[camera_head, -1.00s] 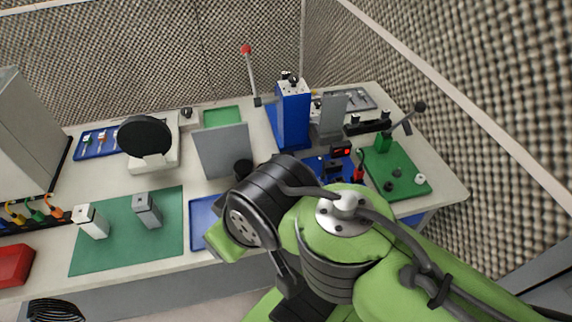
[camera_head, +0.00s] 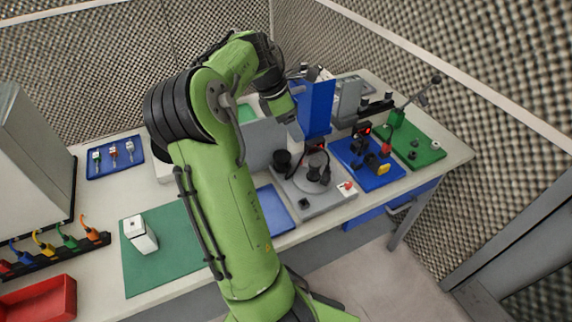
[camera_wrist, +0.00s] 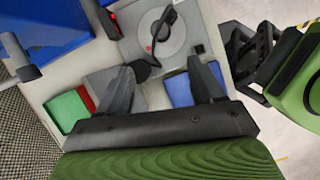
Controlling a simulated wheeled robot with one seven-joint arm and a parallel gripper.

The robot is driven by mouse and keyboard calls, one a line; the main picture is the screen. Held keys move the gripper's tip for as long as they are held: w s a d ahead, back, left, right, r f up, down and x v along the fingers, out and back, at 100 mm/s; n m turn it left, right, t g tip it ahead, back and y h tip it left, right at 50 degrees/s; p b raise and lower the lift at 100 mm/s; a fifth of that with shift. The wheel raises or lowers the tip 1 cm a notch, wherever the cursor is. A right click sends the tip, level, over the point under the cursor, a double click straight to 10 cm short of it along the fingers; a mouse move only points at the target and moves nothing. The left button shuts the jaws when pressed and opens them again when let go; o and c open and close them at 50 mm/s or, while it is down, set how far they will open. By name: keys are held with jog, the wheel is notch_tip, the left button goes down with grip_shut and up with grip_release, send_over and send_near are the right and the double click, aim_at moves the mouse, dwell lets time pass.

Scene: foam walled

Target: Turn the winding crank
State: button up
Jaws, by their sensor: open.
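A light grey station (camera_head: 335,200) on the bench carries a round grey disc with a black crank arm (camera_head: 316,166); this looks like the winding crank. In the wrist view the disc (camera_wrist: 180,47) lies ahead of the fingers at the top, with the black crank arm (camera_wrist: 163,24) across it. My gripper (camera_wrist: 158,73) is open, its two dark fingers apart with nothing held between them. It is apart from the crank. In the head view my arm hangs over the middle of the bench, and the gripper is hard to make out there.
A blue column (camera_head: 315,108) and grey upright panel (camera_head: 263,143) stand behind the station. A blue board (camera_head: 366,163) with a yellow-and-black part and a green board (camera_head: 418,150) with a lever lie to the right. A blue tray (camera_head: 275,210) lies left of it.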

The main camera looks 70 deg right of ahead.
aim_at(315, 162)
jog(key=b+x, duration=0.3)
jog(key=x, duration=1.3)
jog(key=c, duration=1)
jog(key=shift+r, duration=0.1)
jog(key=shift+c, duration=0.2)
jog(key=shift+m+p, duration=0.35)
jog(key=shift+m, duration=0.05)
